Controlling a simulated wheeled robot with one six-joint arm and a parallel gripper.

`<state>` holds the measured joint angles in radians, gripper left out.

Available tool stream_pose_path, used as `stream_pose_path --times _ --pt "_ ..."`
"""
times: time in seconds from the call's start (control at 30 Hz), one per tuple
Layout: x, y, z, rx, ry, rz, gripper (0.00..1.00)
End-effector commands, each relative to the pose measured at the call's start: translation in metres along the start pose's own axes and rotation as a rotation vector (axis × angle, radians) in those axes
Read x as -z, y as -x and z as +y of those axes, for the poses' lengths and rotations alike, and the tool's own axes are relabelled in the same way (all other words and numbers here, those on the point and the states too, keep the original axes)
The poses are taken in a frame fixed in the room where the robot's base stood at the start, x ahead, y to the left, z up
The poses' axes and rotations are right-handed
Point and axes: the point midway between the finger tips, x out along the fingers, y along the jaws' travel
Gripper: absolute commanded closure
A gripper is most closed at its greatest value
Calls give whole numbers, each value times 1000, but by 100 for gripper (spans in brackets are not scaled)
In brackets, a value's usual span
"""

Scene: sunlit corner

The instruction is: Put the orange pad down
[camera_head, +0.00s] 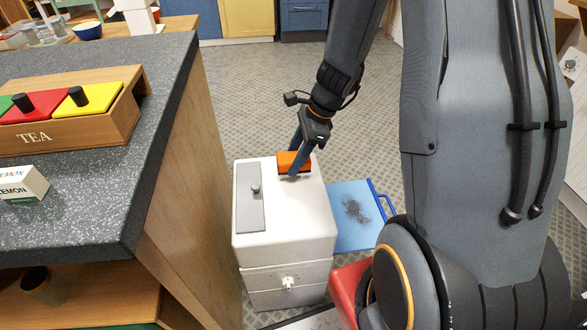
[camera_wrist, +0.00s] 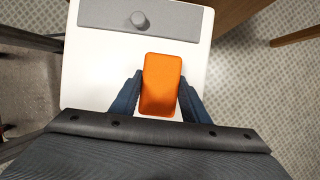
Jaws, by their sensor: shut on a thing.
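The orange pad (camera_wrist: 161,84) is a small rounded block between the two blue fingers of my gripper (camera_wrist: 160,98) in the wrist view. In the head view the orange pad (camera_head: 289,162) is at the far right part of the top of a white cabinet (camera_head: 283,220). My gripper (camera_head: 297,158) comes down from above and is shut on the pad. The white cabinet top (camera_wrist: 85,75) lies beneath the pad in the wrist view. I cannot tell whether the pad touches the top.
A grey panel with a knob (camera_head: 248,205) lies on the cabinet's left side. A blue dustpan-like tray (camera_head: 345,235) with dark debris is on the floor to the right. A dark counter (camera_head: 90,195) with a wooden tea box (camera_head: 110,133) and a lemon carton (camera_head: 22,186) stands left.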

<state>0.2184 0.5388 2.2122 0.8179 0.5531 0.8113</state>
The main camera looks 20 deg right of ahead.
Motion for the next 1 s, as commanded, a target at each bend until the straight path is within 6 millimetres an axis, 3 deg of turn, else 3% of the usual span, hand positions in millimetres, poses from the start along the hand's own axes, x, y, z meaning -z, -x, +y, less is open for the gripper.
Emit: stream_pose_path --times 0.27,0.63,0.67,0.77,1.0 --pt "13 -32 0 -2 0 0 79" --pt "14 -35 0 -1 0 0 79" --pt "14 -35 0 -1 1 0 57" --pt "14 -34 0 -1 1 0 40" --pt "14 -34 0 0 2 0 40"
